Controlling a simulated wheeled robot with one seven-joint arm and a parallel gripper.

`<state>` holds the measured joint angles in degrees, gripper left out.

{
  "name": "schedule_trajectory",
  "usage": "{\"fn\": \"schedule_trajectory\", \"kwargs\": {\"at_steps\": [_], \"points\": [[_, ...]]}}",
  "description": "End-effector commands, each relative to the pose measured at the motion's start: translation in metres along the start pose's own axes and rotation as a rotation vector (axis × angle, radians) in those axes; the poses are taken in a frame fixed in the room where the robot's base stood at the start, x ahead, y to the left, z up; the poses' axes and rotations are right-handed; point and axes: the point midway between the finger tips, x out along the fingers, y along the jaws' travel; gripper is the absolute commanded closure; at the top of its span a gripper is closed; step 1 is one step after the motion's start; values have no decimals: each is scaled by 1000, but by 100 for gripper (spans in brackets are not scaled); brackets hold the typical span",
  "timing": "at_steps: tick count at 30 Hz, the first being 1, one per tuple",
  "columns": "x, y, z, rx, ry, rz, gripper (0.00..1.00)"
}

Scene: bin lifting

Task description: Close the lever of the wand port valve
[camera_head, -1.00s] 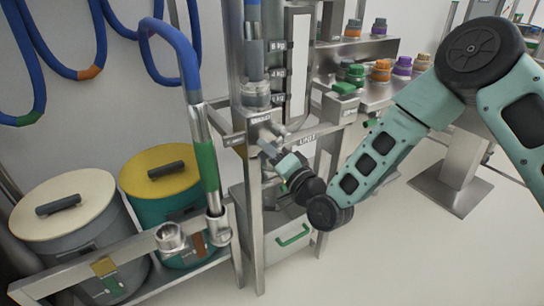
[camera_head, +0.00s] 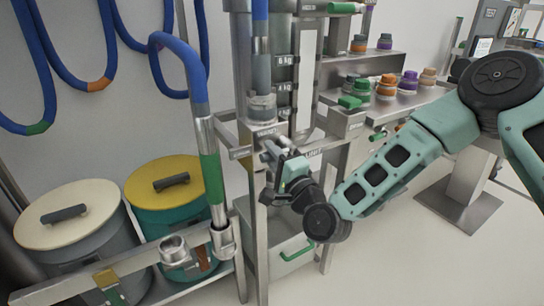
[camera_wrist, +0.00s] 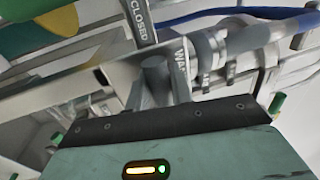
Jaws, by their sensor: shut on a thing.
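The wand port valve (camera_head: 262,106) is a metal fitting on the steel frame, below a vertical blue hose and above a plate with a small label. In the wrist view a label reading CLOSED (camera_wrist: 139,14) and a WAND label (camera_wrist: 181,62) sit beside the grey lever (camera_wrist: 154,75). My gripper (camera_head: 274,154) is at the plate just under the valve, shut on the lever.
A wand with a green grip (camera_head: 212,178) stands left of the frame in a metal holder. Two lidded bins, cream (camera_head: 70,222) and yellow (camera_head: 165,182), stand at left. A drawer with a green handle (camera_head: 297,249) is below. Shelves with coloured caps (camera_head: 385,88) are at right.

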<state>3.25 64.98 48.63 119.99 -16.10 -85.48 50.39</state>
Motion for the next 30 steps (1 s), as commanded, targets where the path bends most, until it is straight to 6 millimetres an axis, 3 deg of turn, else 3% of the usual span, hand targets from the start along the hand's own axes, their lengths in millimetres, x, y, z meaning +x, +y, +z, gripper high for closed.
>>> {"fn": "schedule_trajectory", "kwargs": {"at_steps": [10,11,12,23,30], "points": [[0,-1,0,6,3,-3,100],[0,-1,-1,6,3,-3,69],[0,-1,-1,6,3,-3,58],[-3,0,0,3,2,0,58],[-41,1,0,4,1,3,58]]}}
